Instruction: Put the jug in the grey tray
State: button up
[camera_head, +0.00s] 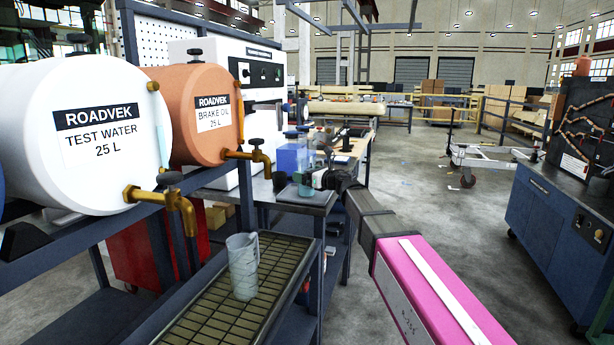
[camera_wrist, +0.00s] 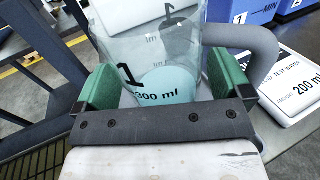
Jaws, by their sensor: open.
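A clear jug (camera_wrist: 150,50) marked 300 ml, with pale blue liquid low in it and a grey handle (camera_wrist: 262,50) on the right, is in the wrist view. It also shows faintly in the head view (camera_head: 307,158) at the grey bench. My gripper (camera_wrist: 163,85) is open, with its green pads at either side of the jug; whether they touch it is unclear. In the head view my gripper (camera_head: 322,179) is small at the bench. A second translucent jug (camera_head: 243,267) stands on the slatted drip grate (camera_head: 190,325).
A white card (camera_wrist: 296,84) reading test water, amount 200 ml lies right of the jug. Blue bins (camera_wrist: 240,12) stand behind it. White (camera_head: 90,180) and orange (camera_head: 190,90) drums with brass taps are at left. Open floor (camera_head: 450,225) lies right of the bench.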

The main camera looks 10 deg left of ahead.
jog(key=v, duration=1.2)
jog(key=w+d+f+m+t+h, duration=0.3)
jog(key=d+f+m+t+h, duration=0.15)
jog(key=d+m, duration=0.45)
jog(key=w+d+f+m+t+h, duration=0.3)
jog(key=d+m+t+h, duration=0.3)
jog(key=m, duration=0.5)
jog(key=s+d+f+m+g+h, duration=0.3)
jog(key=d+f+m+g+h, duration=0.3)
jog(key=d+f+m, duration=0.7)
jog(key=s+d+f+m+g+h, duration=0.1)
jog(key=s+d+f+m+g, duration=0.2)
jog(key=s+f+m, duration=0.25)
jog(key=s+d+f+m+g+h, duration=0.1)
jog(key=s+d+f+m+g, duration=0.3)
jog(key=f, duration=0.3)
jog(key=s+f+m+g+y, duration=0.1)
jog(key=s+f+m+g, duration=0.1)
jog(key=s, duration=0.4)
jog(key=s+a+f+m+g+y, duration=0.1)
jog(key=s+f+m+g, duration=0.2)
jog(key=s, duration=0.4)
jog(key=shift+a+f+m+g, duration=0.3)
jog(key=shift+f+m, duration=0.25)
jog(key=shift+f, duration=0.4)
jog(key=shift+y, duration=0.25)
